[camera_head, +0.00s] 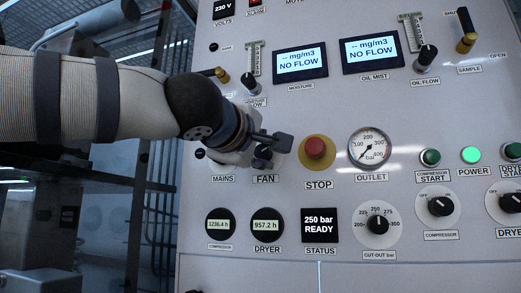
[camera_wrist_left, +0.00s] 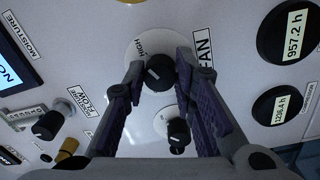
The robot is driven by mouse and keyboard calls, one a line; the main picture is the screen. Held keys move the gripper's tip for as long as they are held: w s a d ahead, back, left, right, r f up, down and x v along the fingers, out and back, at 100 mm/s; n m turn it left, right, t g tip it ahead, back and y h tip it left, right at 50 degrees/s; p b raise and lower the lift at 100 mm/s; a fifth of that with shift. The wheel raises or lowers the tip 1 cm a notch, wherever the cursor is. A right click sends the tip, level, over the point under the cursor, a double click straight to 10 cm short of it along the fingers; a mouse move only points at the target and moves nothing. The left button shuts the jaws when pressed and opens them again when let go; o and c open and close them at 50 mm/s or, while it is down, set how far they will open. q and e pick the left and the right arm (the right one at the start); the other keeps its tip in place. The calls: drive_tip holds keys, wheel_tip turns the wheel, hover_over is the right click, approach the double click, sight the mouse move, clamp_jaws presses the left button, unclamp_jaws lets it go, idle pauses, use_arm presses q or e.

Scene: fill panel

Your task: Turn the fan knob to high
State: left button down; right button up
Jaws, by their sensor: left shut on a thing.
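The fan knob (camera_wrist_left: 159,73) is a black knob on a white round plate. In the left wrist view it sits between my left gripper's fingertips (camera_wrist_left: 160,70), with the FAN label (camera_wrist_left: 203,49) to its right and the word HIGH (camera_wrist_left: 141,47) above left. I cannot tell which setting the knob points to. In the head view my left gripper (camera_head: 268,149) is at the panel just above the FAN label, shut on the fan knob (camera_head: 263,157) and partly covering it. My right gripper is not in view.
The red STOP button (camera_head: 315,148) on its yellow base is close to the right of my left gripper. A second black knob (camera_wrist_left: 178,132) sits between the fingers, nearer the palm. The moisture flow knob (camera_wrist_left: 48,124) is beside them. Two hour meters (camera_head: 266,225) are below.

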use_arm(q)
drive_tip(key=shift+a+r, duration=0.15)
drive_tip(key=shift+r, duration=0.05)
drive_tip(key=c, duration=1.5)
unclamp_jaws()
drive_tip(key=shift+o, duration=0.9)
drive_tip(key=shift+w+f, duration=0.1)
drive_tip(key=shift+w, duration=0.05)
drive_tip(key=v, duration=0.7)
drive_tip(key=shift+s, duration=0.3)
